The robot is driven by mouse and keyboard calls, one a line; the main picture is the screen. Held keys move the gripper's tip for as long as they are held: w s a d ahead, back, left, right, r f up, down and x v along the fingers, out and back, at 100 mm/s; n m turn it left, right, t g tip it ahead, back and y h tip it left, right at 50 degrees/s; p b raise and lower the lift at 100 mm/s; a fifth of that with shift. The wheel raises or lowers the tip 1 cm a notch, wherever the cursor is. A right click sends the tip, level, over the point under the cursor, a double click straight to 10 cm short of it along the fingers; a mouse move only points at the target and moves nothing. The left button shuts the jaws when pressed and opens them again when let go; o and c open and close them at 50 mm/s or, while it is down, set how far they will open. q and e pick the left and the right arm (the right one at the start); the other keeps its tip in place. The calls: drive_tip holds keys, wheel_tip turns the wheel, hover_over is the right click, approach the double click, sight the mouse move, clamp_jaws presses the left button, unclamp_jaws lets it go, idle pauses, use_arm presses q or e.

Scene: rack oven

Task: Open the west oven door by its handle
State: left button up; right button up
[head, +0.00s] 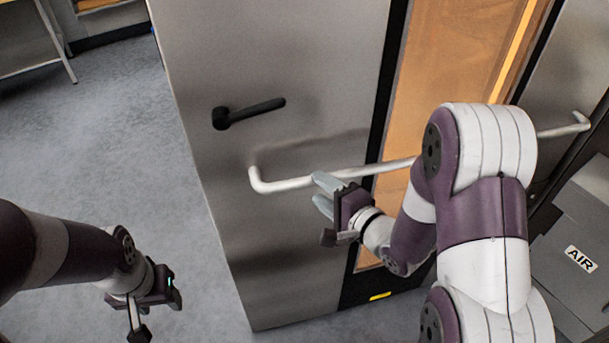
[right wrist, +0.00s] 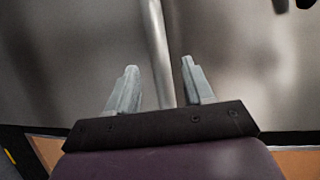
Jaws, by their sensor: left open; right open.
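The oven door (head: 225,60) is a tall grey metal panel with an orange-lit window (head: 440,75). A long silver bar handle (head: 285,184) runs across it, and the bar also shows in the right wrist view (right wrist: 155,45). A black lever (head: 255,112) sits above the bar's left end. My right gripper (head: 322,192) is at the bar near its left end. In the right wrist view its open fingers (right wrist: 157,85) stand on either side of the bar; contact cannot be told. My left gripper (head: 175,292) is open and empty, low at the left, away from the door.
My right arm covers part of the window and bar. A grey box marked AIR (head: 582,225) stands at the lower right. A table (head: 35,66) stands at the far upper left. The grey floor (head: 110,130) left of the door is clear.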

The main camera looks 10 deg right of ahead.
sight(304, 178)
drive_tip(key=x, duration=0.7)
drive_tip(key=shift+s+d, duration=0.1)
drive_tip(key=shift+s, duration=0.05)
clamp_jaws()
